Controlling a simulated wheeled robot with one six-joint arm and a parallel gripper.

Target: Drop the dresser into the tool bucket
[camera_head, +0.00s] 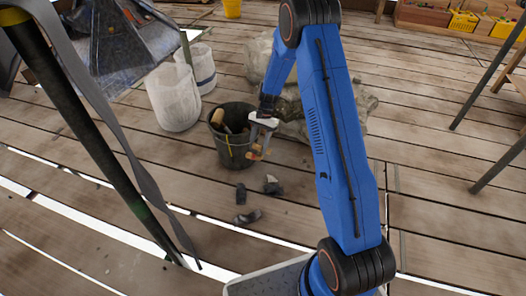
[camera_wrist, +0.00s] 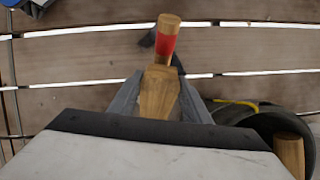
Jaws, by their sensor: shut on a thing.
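The dresser (camera_wrist: 158,92) is a wooden tool with a round handle and a red band. My gripper (camera_head: 260,143) is shut on it and holds it in the air. In the head view the dresser (camera_head: 256,153) hangs below the fingers, just right of the tool bucket. The tool bucket (camera_head: 231,154) is dark grey with a yellow handle and stands upright on the planks. In the wrist view the bucket (camera_wrist: 262,118) is at lower right, beside the fingers and partly hidden by my gripper. The dresser appears outside the bucket's rim.
Wooden-handled tools (camera_head: 217,118) stick out of the bucket. Several dark lumps (camera_head: 247,217) lie on the planks in front. White sacks or buckets (camera_head: 173,97) stand behind left, and a pale stone mass (camera_head: 297,112) lies behind. A dark pole (camera_head: 100,150) crosses the left side.

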